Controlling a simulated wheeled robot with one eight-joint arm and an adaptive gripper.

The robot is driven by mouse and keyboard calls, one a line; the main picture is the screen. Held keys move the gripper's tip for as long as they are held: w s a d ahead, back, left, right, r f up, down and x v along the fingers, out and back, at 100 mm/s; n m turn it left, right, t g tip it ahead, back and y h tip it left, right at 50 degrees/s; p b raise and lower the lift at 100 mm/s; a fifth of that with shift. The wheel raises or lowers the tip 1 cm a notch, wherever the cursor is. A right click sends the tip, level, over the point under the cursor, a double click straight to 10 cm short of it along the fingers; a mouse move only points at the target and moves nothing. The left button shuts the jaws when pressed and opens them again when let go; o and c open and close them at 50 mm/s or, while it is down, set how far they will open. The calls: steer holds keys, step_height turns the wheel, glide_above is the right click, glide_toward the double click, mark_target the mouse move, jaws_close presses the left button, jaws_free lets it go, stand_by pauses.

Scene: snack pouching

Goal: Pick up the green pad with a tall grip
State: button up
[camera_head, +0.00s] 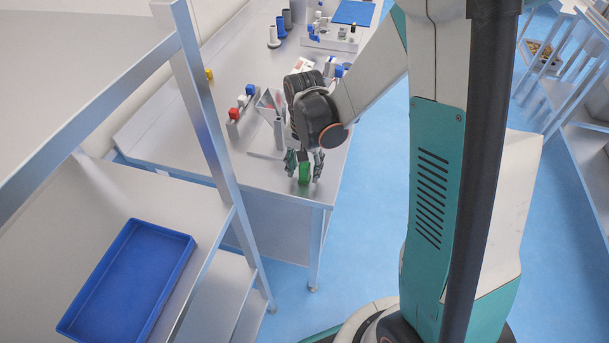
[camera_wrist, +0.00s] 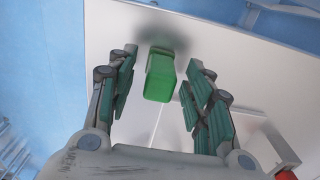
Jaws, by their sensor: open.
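The green pad (camera_head: 304,174) is a small green block with a tall shape, near the front corner of the metal table (camera_head: 250,176). In the wrist view the green pad (camera_wrist: 160,76) lies between the two fingers, with clear gaps on both sides. My gripper (camera_head: 304,163) is open and points down over the table, its fingers on either side of the pad. In the wrist view my gripper (camera_wrist: 160,88) shows no finger touching the pad. A dark shadow lies around the pad's far end; its contact with the table is hard to tell.
A clear hopper-like stand (camera_head: 270,105) is close behind my gripper. Red and blue capped items (camera_head: 241,100) stand to its left. A blue tray (camera_head: 128,280) lies on the shelf at the left. The table's front and right edges are close to the pad.

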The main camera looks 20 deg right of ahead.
steer(key=shift+f, duration=0.35)
steer(key=shift+r, duration=0.1)
jaws_close()
